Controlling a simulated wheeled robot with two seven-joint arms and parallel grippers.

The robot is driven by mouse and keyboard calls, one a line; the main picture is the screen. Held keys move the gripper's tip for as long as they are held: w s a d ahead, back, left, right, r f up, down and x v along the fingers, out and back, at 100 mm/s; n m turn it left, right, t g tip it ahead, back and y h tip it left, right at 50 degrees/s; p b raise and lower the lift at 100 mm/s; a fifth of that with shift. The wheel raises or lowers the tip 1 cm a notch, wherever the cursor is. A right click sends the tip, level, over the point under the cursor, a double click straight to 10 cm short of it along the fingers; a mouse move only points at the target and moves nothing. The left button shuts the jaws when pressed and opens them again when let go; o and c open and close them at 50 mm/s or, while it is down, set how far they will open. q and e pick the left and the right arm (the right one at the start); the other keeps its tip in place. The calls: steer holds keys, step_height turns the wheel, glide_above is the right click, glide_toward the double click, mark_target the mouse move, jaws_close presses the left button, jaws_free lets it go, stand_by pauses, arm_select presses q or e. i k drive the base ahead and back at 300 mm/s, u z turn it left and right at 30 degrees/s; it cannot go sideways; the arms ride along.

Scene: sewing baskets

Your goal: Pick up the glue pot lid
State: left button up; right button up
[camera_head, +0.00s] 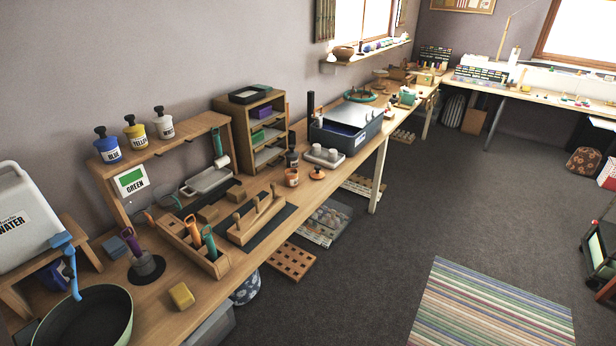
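A small orange-brown pot (292,178) stands on the wooden workbench, right of the low wooden block rack and in front of the small shelf unit. A flat, round, orange-brown lid with a small knob (317,174) lies on the bench just right of the pot, apart from it and near the bench's front edge. I take these to be the glue pot and its lid; no label is readable. Neither of my grippers shows in the head view.
A white tray with cups (324,157) and a blue-grey tub (346,129) stand behind the lid. A dark bottle (292,158) stands behind the pot. The long bench (215,290) runs along the wall. Dark carpet floor (400,215) in front is largely clear, with a striped rug (490,310).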

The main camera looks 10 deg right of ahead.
mark_target(317, 175)
steer(key=z, duration=0.75)
steer(key=i, duration=0.75)
steer(key=z, duration=1)
steer(key=i, duration=0.8)
steer(key=u, duration=0.4)
steer(key=i, duration=0.85)
steer(key=u, duration=0.7)
